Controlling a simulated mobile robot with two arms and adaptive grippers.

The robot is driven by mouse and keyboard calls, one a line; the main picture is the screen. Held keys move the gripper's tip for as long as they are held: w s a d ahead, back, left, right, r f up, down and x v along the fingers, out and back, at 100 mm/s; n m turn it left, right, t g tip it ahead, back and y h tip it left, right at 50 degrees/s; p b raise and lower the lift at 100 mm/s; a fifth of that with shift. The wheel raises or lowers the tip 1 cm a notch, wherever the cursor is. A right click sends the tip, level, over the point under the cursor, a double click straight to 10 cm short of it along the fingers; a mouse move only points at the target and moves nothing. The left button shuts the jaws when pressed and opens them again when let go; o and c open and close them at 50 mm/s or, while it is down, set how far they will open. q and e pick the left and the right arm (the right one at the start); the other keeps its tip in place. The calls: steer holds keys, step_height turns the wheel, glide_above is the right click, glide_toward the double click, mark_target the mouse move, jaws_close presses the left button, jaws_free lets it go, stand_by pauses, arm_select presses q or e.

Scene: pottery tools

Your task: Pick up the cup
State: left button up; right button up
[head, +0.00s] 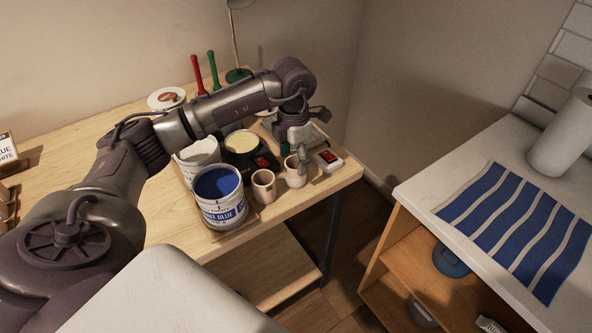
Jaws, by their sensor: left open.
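Two small cups stand upright near the front right corner of the wooden table. One is a pinkish cup (264,188); the other is a paler cup (291,178) just to its right. My left arm reaches across the table from the left and bends down at its wrist. My left gripper (301,165) points down at the paler cup and overlaps its right side and rim. The gripper is open. Its fingertips are small and partly merge with the cup, so I cannot tell whether they touch it. My right gripper is out of view.
A tub of blue glaze (222,208) stands left of the cups, with a white container (197,153) behind it. A small device with a red display (329,158) is close to the right. The striped cloth (520,225) lies on another counter.

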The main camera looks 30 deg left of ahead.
arm_select(q)
steer(key=shift+f+p, duration=0.5)
steer(key=shift+f, duration=0.1)
steer(key=f, duration=0.1)
steer(key=f+p, duration=0.1)
steer(key=f, duration=0.1)
steer(key=shift+w+f, duration=0.25)
steer(key=shift+f, duration=0.35)
steer(key=c, duration=1)
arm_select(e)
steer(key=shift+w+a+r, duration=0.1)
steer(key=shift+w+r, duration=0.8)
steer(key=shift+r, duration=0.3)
